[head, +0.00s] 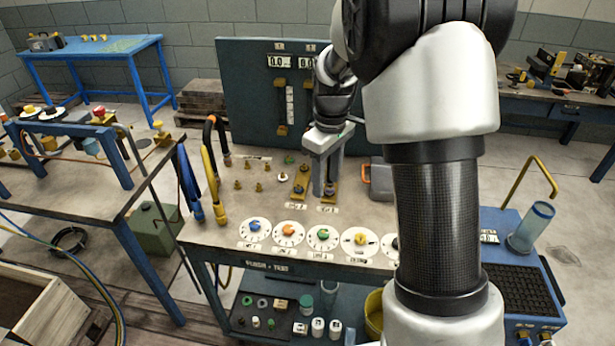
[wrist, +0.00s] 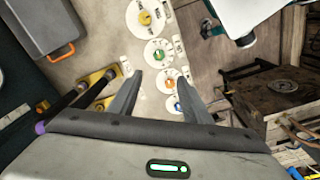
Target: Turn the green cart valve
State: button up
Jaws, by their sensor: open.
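The green valve (head: 323,235) is a green knob on a white round dial plate, set in a row on the front of the cart top. It also shows in the wrist view (wrist: 158,56), just beyond the fingertips. My gripper (head: 325,190) points down over the cart, behind the dial row in the head view. In the wrist view its two fingers (wrist: 160,77) are spread apart with nothing between them. It is apart from the green valve. The cart (head: 230,185) has a beige top.
Blue (head: 256,226), orange (head: 289,230) and yellow (head: 360,239) dials flank the green one closely. Brass fittings (head: 301,182) stand under my gripper. Black and yellow hoses (head: 208,175) rise at the cart's left. A dark panel (head: 245,95) stands behind. A grey case (head: 381,182) sits right.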

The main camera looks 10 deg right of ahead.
aim_at(323, 232)
jog(key=f, duration=1.8)
jog(key=shift+w+f, duration=0.4)
jog(key=c, duration=1)
